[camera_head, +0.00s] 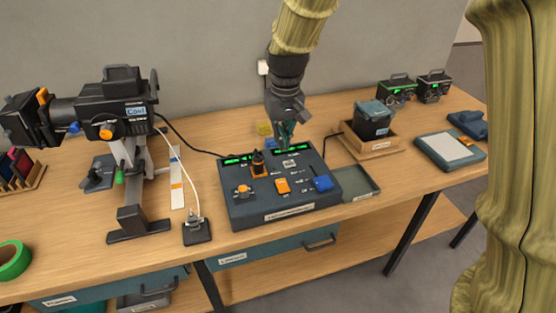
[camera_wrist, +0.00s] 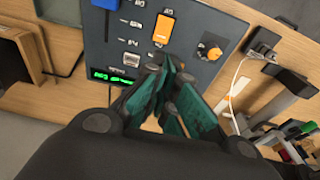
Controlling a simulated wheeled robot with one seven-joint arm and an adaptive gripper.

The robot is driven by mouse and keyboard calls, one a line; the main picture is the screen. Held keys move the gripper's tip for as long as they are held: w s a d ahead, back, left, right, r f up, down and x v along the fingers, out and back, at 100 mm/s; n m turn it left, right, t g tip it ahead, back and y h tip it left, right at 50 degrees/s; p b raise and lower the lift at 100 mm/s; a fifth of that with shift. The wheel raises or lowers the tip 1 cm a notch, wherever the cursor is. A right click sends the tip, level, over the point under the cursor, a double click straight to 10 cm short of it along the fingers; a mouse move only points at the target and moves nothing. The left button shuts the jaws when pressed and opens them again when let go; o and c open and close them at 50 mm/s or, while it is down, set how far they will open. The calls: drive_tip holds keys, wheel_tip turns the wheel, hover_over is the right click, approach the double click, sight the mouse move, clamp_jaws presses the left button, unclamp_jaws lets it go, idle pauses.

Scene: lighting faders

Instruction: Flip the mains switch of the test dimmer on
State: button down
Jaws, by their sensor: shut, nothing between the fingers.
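The dimmer is a dark blue console (camera_head: 270,208) in the middle of the bench, with two lit green displays along its far side. Its face carries an orange slider cap (camera_head: 282,186), a blue cap (camera_head: 322,183), an orange knob (camera_head: 243,191) and a black knob on an orange base (camera_head: 258,164). A small pale grey rocker-like piece (camera_wrist: 131,60) sits by one display in the wrist view. Its labels are too small to read, so I cannot tell which control is the mains switch. My gripper (camera_head: 286,143) is shut and empty over the console's far side, its teal fingers (camera_wrist: 172,90) hiding part of the panel.
A stage lamp (camera_head: 122,105) on a stand is at the left, with a small switch box (camera_head: 196,232) and cable near the console. A shallow tray (camera_head: 358,184) adjoins the console's right side. A wooden tray (camera_head: 372,150) holds a dark box behind.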

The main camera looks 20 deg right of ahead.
drive_tip(key=p, duration=0.4)
approach(278, 179)
drive_tip(key=shift+w+d+f, duration=0.1)
drive_tip(key=shift+f, duration=1.35)
drive_tip(key=shift+w+f, duration=0.1)
drive_tip(key=shift+f, duration=1.35)
drive_tip(key=shift+w+f, duration=0.1)
drive_tip(key=shift+f, duration=0.2)
drive_tip(key=shift+r, duration=0.15)
drive_tip(key=shift+r+p, duration=0.55)
drive_tip(key=shift+r, duration=0.1)
